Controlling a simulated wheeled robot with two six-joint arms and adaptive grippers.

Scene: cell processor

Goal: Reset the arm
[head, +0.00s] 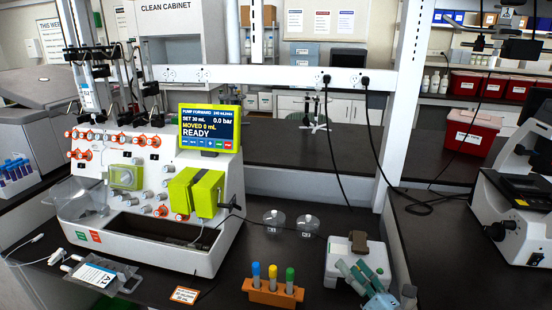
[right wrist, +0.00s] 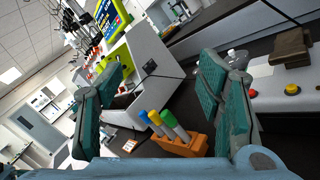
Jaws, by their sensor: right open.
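My right gripper (head: 352,268) is at the lower right of the head view, over the dark bench and in front of a small white device (head: 345,255). In the right wrist view its two green pads stand wide apart (right wrist: 163,75), with nothing held between them. Past and between the pads are an orange rack (right wrist: 185,143) and the side of the white cell processor (right wrist: 157,62). In the head view the orange tube rack (head: 272,293) stands left of the gripper, apart from it. My left gripper is in neither view.
The cell processor (head: 225,225) stands at left; its screen (head: 209,128) reads READY. A bagged item (head: 97,275) and an orange card (head: 185,295) lie in front. Two clear round containers (head: 274,219) sit behind the rack. A microscope (head: 515,215) stands at right.

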